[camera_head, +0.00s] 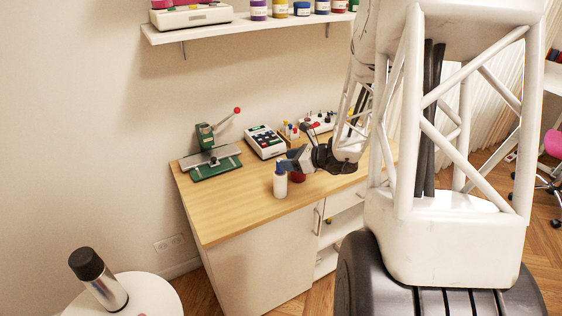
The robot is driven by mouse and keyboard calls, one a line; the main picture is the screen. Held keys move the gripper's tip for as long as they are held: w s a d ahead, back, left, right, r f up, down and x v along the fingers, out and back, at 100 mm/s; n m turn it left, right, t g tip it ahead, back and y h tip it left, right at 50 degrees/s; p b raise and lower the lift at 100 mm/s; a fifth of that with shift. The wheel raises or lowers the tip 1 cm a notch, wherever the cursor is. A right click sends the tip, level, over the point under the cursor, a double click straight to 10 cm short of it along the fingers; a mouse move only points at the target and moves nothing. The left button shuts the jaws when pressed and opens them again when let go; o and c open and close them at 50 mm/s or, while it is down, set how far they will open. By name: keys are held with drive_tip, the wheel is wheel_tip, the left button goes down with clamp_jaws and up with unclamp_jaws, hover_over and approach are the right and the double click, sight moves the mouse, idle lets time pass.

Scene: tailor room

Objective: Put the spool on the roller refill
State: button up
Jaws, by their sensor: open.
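My gripper (287,163) is at the end of the arm, low over the front middle of the wooden table. Its fingers are small in the picture; the jaws are apart. A white upright cylinder (280,186) stands on the table just below and left of the fingers; it may be the roller refill, but I cannot be sure. A small red thing (298,177) sits right of it, partly hidden by my gripper; it may be the spool. I cannot tell whether the fingers touch either one.
A green press (207,150) with a red-knobbed lever stands at the table's (228,212) back left. A white tray of dark pieces (265,141), a small rack (291,133) and another white holder (318,122) stand behind my gripper. The left front of the tabletop is clear. A shelf (190,32) hangs above.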

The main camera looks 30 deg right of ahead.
drive_tip(key=v, duration=0.7)
drive_tip(key=shift+w, duration=0.1)
idle(0.5)
drive_tip(key=s+a+r+n+g, duration=0.3)
drive_tip(key=a+n, duration=0.2)
drive_tip(key=a, duration=0.2)
drive_tip(key=s+a+r+n+g, duration=0.2)
drive_tip(key=s+a+n, duration=0.15)
drive_tip(key=a, duration=0.25)
drive_tip(key=s+a+r+n+g, duration=0.3)
drive_tip(key=a+n, duration=0.2)
drive_tip(key=a, duration=0.2)
drive_tip(key=s+a+r+n+h, duration=0.3)
drive_tip(key=s+n+h, duration=0.1)
drive_tip(key=s+n, duration=0.3)
drive_tip(key=s+a+r+n+h, duration=0.3)
drive_tip(key=s+n+h, duration=0.1)
drive_tip(key=s+n, duration=0.4)
drive_tip(key=shift+s+a+r, duration=0.15)
drive_tip(key=shift+a+r, duration=0.25)
